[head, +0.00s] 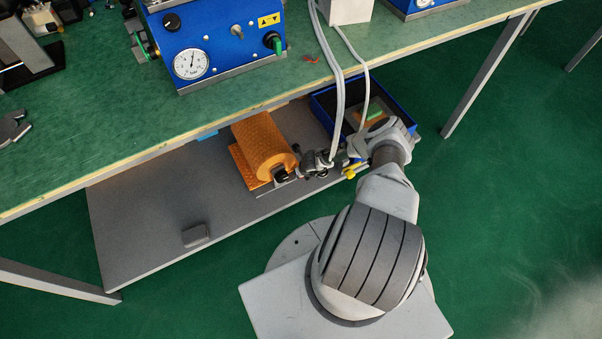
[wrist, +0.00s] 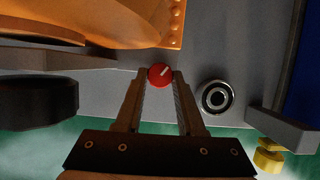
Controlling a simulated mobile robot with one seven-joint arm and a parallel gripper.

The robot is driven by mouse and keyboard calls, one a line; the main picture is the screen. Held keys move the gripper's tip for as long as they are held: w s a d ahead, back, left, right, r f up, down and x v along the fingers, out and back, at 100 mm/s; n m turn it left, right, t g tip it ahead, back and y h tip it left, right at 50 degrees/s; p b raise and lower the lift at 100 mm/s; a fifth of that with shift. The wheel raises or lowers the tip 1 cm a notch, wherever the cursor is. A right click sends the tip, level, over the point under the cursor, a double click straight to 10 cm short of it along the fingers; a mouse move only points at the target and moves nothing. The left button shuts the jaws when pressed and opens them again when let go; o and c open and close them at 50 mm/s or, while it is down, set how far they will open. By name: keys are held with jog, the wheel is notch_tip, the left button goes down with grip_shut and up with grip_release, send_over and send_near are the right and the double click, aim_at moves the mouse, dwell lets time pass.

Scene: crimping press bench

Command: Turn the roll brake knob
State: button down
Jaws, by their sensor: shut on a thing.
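The roll brake knob (wrist: 160,75) is a small red round knob with a white mark, seen in the wrist view. My gripper (wrist: 158,84) has its two fingertips on either side of the knob and is shut on it. The orange roll (head: 265,145) lies on its stand on the lower shelf in the head view, and part of it (wrist: 110,20) fills the top left of the wrist view. In the head view my gripper (head: 305,165) is at the near end of the roll, and the knob cannot be made out there.
A round black fitting with a pale ring (wrist: 216,97) sits right of the knob. A blue bin (head: 325,108) stands on the lower shelf (head: 150,215) right of the roll. The green bench top (head: 110,100) overhangs the shelf, and grey cables hang near my arm.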

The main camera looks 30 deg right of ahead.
jog(key=shift+b, duration=0.3)
jog(key=n+b, duration=0.1)
jog(key=n+y+b, duration=0.1)
jog(key=n, duration=0.1)
jog(key=shift+w+d+f+b, duration=0.1)
jog(key=shift+d+f+b, duration=0.1)
jog(key=shift+b, duration=0.1)
jog(key=shift+n+y+b, duration=0.4)
jog(key=shift+n+b, duration=0.15)
jog(key=shift+n, duration=0.45)
jog(key=shift+w+d+r+n+g+y, duration=0.1)
jog(key=shift+n+g+y, duration=0.15)
jog(key=shift+n, duration=0.35)
jog(key=shift+r+n+g+y, duration=0.15)
jog(key=shift+n+g, duration=0.1)
jog(key=shift+n, duration=0.35)
jog(key=shift+d+n+g+y, duration=0.1)
jog(key=shift+n+g+y, duration=0.35)
jog(key=shift+n, duration=1.25)
jog(key=c, duration=0.5)
grip_release()
